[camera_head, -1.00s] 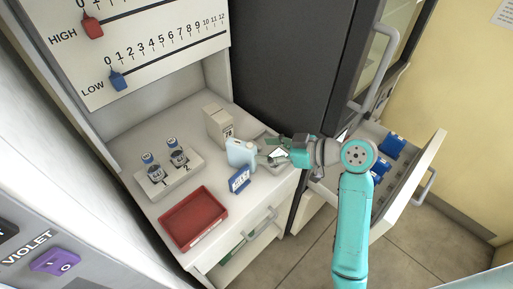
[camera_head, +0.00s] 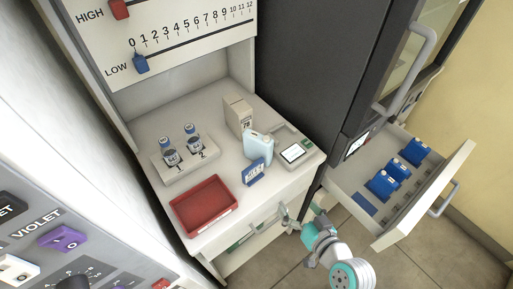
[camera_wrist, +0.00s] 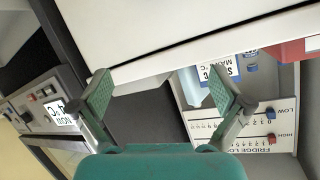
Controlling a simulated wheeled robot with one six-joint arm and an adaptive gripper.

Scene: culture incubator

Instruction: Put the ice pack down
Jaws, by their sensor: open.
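A pale blue pack with a white cap (camera_head: 258,146) stands on the white counter (camera_head: 222,172) and looks like the ice pack. In front of it is a small dark blue block with a white label (camera_head: 253,172). My gripper (camera_head: 291,219) is open and empty, below the counter's front edge, close to the metal drawer handle (camera_head: 265,226). I cannot tell whether it touches the handle. In the wrist view the two green fingers (camera_wrist: 161,93) are spread apart with nothing between them, below a white panel edge.
A red tray (camera_head: 235,209), a bottle rack (camera_head: 184,167), a beige box (camera_head: 238,112) and a device with a display (camera_head: 294,152) are on the counter. The drawer at right (camera_head: 446,165) is pulled out and holds several blue blocks (camera_head: 381,184). Floor is clear between.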

